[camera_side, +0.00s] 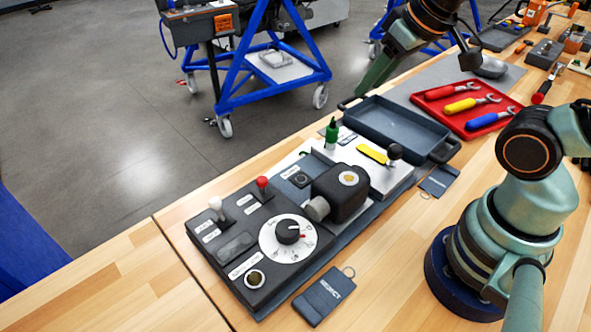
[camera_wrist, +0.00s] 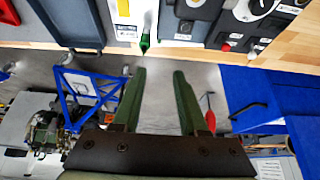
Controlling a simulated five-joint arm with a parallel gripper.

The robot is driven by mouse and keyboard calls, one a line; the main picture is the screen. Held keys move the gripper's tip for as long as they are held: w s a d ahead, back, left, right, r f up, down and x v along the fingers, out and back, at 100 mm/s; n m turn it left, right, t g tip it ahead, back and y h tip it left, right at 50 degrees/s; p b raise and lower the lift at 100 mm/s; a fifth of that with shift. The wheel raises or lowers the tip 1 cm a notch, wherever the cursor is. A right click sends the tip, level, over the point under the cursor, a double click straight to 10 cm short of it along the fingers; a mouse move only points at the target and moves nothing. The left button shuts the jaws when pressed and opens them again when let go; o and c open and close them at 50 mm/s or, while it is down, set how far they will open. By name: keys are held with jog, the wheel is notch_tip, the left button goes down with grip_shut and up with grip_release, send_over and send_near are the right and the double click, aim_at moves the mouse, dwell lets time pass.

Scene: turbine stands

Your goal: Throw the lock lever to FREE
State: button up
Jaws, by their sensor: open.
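A dark control panel (camera_side: 232,246) lies on the wooden bench with a white-knobbed lever (camera_side: 216,206) and a red-knobbed lever (camera_side: 262,184). Beside it a white plate (camera_side: 392,178) carries a yellow bar (camera_side: 372,154), a black ball knob (camera_side: 395,152) and a green upright piece (camera_side: 331,134). The labels are too small to read, so I cannot tell which is the lock lever. My gripper (camera_wrist: 159,76) is open and empty. In the side view its fingers (camera_side: 365,87) are above the far bench edge, behind the grey tray and apart from the controls.
A dial (camera_side: 289,236) and a black block (camera_side: 342,188) stand up from the panels. A grey tray (camera_side: 440,146) and a red tray (camera_side: 452,126) with several wrenches lie to the right. A REJECT tag (camera_side: 322,298) lies in front. Bare bench is at front left.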

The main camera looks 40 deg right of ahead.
jog(key=c, duration=0.6)
jog(key=shift+w+a+f+n, duration=0.1)
jog(key=shift+a+f+n, duration=0.25)
jog(key=shift+n, duration=0.55)
grip_shut()
jog(key=shift+a+f+n+g+y, duration=0.25)
jog(key=shift+a+f+n, duration=1.2)
jog(key=shift+n, duration=2.6)
jog(key=shift+a+f+n+g+y, duration=0.25)
jog(key=shift+a+f+n, duration=1.25)
jog(key=shift+n, duration=2.6)
jog(key=shift+a+f+n+g+y, duration=0.25)
jog(key=shift+a+f+n, duration=0.45)
jog(key=shift+a+n, duration=2.45)
jog(key=shift+d+n, duration=0.8)
jog(key=shift+d, duration=0.2)
